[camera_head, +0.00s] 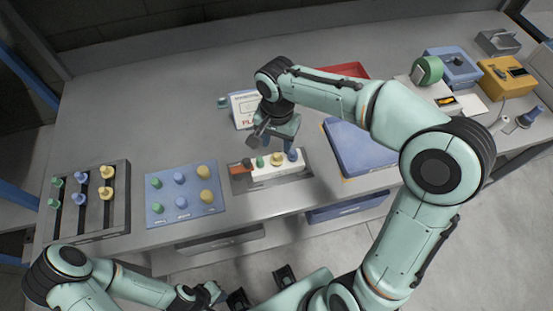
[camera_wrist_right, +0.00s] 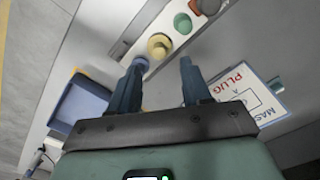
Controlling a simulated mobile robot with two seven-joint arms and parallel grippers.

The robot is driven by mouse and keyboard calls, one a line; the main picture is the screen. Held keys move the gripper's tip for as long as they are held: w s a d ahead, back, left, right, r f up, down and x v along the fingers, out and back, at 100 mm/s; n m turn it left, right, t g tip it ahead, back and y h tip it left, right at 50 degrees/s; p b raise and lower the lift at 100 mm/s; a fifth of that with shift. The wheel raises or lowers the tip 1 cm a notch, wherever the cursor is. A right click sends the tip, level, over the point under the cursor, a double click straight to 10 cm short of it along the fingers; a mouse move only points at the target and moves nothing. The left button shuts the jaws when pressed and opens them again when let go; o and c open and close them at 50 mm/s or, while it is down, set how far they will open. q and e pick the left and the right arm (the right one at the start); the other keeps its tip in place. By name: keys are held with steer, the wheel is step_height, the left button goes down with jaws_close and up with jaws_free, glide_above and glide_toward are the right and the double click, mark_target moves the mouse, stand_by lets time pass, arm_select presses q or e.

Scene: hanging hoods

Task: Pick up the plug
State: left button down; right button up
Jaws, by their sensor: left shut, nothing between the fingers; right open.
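Several coloured plugs stand in a white strip (camera_head: 285,171) on the grey table: a red one (camera_head: 246,162), a green one (camera_head: 260,162), a yellow one (camera_head: 277,159) and a blue one (camera_head: 292,154). My right gripper (camera_head: 277,147) is open just above the strip. In the right wrist view its fingers (camera_wrist_right: 160,68) point down with nothing between them. The yellow plug (camera_wrist_right: 159,45) lies just beyond the fingertips and the blue one is partly hidden by the left finger. A loose teal plug (camera_head: 222,102) is beside the sign. My left gripper (camera_head: 208,294) is shut and empty at the lower edge.
A blue board (camera_head: 160,205) and a grey rack (camera_head: 118,216), both with coloured plugs, stand left of the strip. A white sign (camera_head: 243,112) lies behind it. A blue bin (camera_head: 350,150) and a red tray (camera_head: 352,70) are to the right. The back left table is clear.

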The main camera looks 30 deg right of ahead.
mark_target(277, 155)
step_height(277, 155, down, 5)
steer(key=shift+s+a+r, duration=0.1)
steer(key=shift+s, duration=0.05)
jaws_close()
